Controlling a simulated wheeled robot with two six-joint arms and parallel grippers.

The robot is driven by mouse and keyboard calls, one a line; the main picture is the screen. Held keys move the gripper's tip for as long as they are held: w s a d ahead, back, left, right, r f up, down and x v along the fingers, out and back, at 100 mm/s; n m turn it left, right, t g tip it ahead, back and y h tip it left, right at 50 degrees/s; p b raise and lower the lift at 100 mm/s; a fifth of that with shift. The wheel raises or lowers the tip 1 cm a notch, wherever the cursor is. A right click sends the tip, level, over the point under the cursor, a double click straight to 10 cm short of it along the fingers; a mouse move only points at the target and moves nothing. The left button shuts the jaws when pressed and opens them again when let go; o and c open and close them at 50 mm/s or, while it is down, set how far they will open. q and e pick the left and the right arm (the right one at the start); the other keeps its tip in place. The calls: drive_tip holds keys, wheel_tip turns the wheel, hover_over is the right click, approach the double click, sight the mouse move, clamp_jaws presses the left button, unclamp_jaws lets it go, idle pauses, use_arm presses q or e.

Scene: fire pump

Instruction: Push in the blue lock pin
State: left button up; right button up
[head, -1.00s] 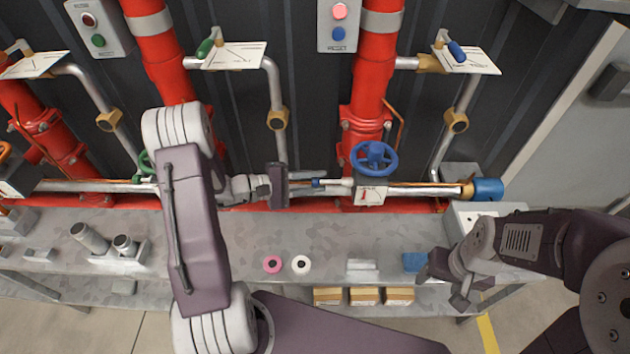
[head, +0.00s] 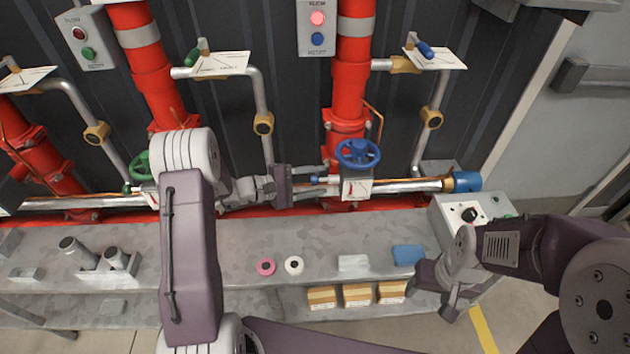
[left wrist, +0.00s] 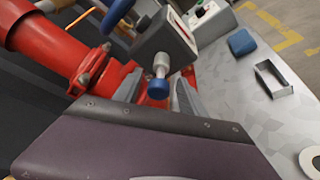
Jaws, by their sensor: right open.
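The blue lock pin (head: 317,180) sticks out of the left side of the grey gauge box (head: 357,186) under the blue handwheel (head: 358,153). In the left wrist view its blue knob (left wrist: 158,88) sits on a pale shaft that shows between knob and box. My left gripper (head: 325,180) is open, with its fingers on either side of the knob; gaps show between them and the knob in the left wrist view (left wrist: 160,92). My right gripper (head: 432,300) is open and empty, low in front of the bench at the right.
Red pipes (head: 350,90) and a horizontal grey pipe (head: 410,186) run behind the bench (head: 330,235). A pink ring (head: 266,267), a white ring (head: 294,265) and a blue block (head: 408,254) lie on it. A control box (head: 468,212) stands at its right end.

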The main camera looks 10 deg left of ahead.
use_arm(q)
drive_tip(key=shift+a, duration=0.1)
drive_tip(key=shift+s+a, duration=0.1)
drive_tip(key=shift+a, duration=0.15)
drive_tip(key=v, duration=0.8)
drive_tip(key=shift+s, duration=0.2)
drive_tip(key=shift+a+r, duration=0.1)
drive_tip(key=shift+r, duration=0.05)
